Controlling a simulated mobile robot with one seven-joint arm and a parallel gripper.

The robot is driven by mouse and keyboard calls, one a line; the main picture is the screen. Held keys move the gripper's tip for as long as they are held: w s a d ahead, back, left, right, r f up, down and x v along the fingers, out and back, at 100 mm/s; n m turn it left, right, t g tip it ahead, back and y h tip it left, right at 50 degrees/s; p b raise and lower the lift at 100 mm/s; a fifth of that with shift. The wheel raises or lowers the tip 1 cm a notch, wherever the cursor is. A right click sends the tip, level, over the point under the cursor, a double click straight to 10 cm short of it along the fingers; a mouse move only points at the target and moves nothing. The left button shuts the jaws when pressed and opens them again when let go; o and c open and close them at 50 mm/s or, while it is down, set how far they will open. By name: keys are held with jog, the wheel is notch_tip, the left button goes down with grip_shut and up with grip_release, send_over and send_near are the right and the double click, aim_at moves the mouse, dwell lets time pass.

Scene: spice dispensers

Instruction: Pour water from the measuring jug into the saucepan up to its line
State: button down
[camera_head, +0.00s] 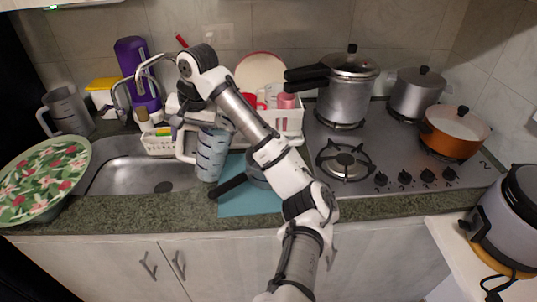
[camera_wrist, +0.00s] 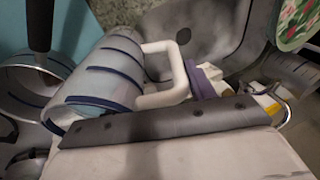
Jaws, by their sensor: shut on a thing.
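The measuring jug (camera_head: 212,152) is a translucent grey-blue vessel with dark blue lines and a white handle. In the head view it looks roughly upright between the sink and the saucepan; I cannot tell whether its base touches the counter. My gripper (camera_head: 179,121) is shut on the jug's handle, on its left side. The wrist view shows the jug (camera_wrist: 105,78) beside the finger. The saucepan (camera_head: 256,174) sits on a teal mat, partly hidden by my arm, with its black handle pointing lower left. Its rim and lines show in the wrist view (camera_wrist: 62,66). The water level is not clear.
The sink (camera_head: 125,178) lies left, with a floral tray (camera_head: 40,178) at its edge. A dish rack (camera_head: 290,121) stands behind the saucepan. A gas stove (camera_head: 385,160) with several pots is at right. A grey jug (camera_head: 67,112) stands far left.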

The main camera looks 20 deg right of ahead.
aim_at(218, 119)
jog(key=shift+s+d+r+t+y+b, duration=0.15)
jog(key=shift+d+r+y+b, duration=0.1)
jog(key=shift+d+y+b, duration=0.2)
jog(key=shift+s+d+r+t+y+b, duration=0.1)
jog(key=shift+d+r+t+y+b, duration=0.1)
jog(key=shift+d+y+b, duration=0.25)
jog(key=shift+d+r+y+b, duration=0.15)
jog(key=shift+d+y+b, duration=0.15)
jog(key=shift+b, duration=0.1)
jog(key=shift+s+d+t+y+b, duration=0.25)
jog(key=shift+d+y+b, duration=0.45)
jog(key=shift+d+b, duration=0.15)
jog(key=shift+s+d+y+b, duration=0.1)
jog(key=shift+d+y+b, duration=0.2)
jog(key=shift+y+b, duration=0.3)
jog(key=shift+s+d+t+y+b, duration=0.1)
jog(key=shift+d+t+y+b, duration=0.25)
jog(key=shift+b, duration=0.6)
jog(key=shift+s+d+r+y+b, duration=0.15)
jog(key=shift+d+r+y+b, duration=0.4)
jog(key=shift+r+y+b, duration=0.25)
dwell(1.2)
jog(key=shift+s+d+r+m+t+y+p, duration=0.1)
jog(key=shift+d+r+m+t+y+p, duration=0.3)
jog(key=shift+r+y+p, duration=0.3)
dwell(1.6)
